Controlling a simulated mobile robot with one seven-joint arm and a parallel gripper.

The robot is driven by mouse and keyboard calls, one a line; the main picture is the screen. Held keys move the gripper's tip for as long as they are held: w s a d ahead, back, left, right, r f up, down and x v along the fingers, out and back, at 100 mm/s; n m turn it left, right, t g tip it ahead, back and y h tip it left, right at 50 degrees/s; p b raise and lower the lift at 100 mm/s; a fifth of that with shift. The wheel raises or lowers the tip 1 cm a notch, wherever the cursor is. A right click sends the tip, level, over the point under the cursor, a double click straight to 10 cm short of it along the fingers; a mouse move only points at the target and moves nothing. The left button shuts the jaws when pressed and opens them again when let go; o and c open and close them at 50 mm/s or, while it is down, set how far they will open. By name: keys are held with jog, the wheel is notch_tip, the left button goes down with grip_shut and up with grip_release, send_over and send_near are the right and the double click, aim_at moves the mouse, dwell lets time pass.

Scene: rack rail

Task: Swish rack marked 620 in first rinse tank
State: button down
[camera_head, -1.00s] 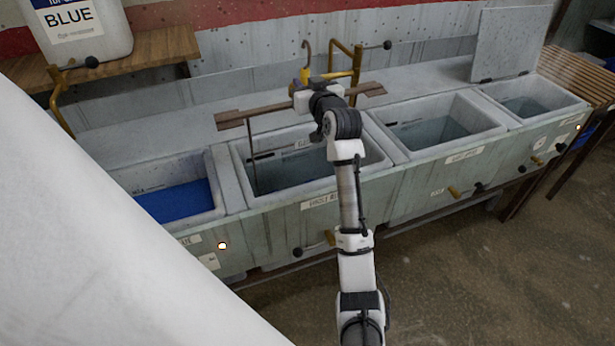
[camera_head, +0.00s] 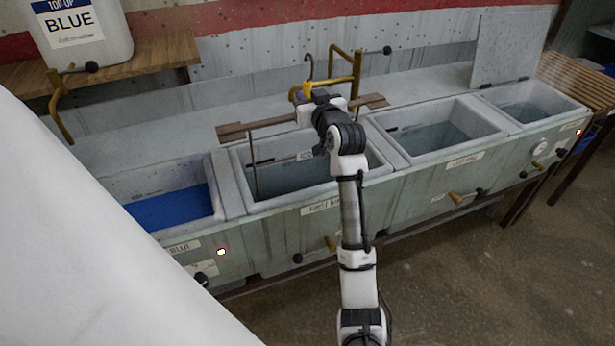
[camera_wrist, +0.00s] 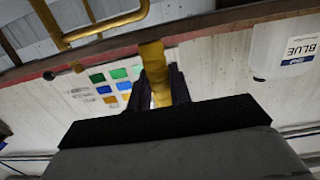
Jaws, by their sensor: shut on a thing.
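My gripper (camera_head: 308,96) is shut on the yellow grip of the rack; in the wrist view the yellow piece (camera_wrist: 155,75) sits between the dark fingers. A thin rod (camera_head: 256,170) hangs from the bar into this tank (camera_head: 238,180), which holds greyish liquid. Its front label (camera_head: 322,205) is too blurred to read surely. My arm hides part of the rack and tank.
A tank of blue liquid (camera_head: 172,208) stands to the left. Two more tanks (camera_head: 440,135) (camera_head: 530,105) stand to the right, with a raised lid (camera_head: 512,45) behind the far one. Yellow pipes (camera_head: 357,75) rise behind the row. A jug marked BLUE (camera_head: 85,50) stands on a shelf.

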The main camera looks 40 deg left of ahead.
jog(key=shift+a+r, duration=0.1)
jog(key=shift+x, duration=1.5)
jog(key=shift+r, duration=0.1)
dwell(1.8)
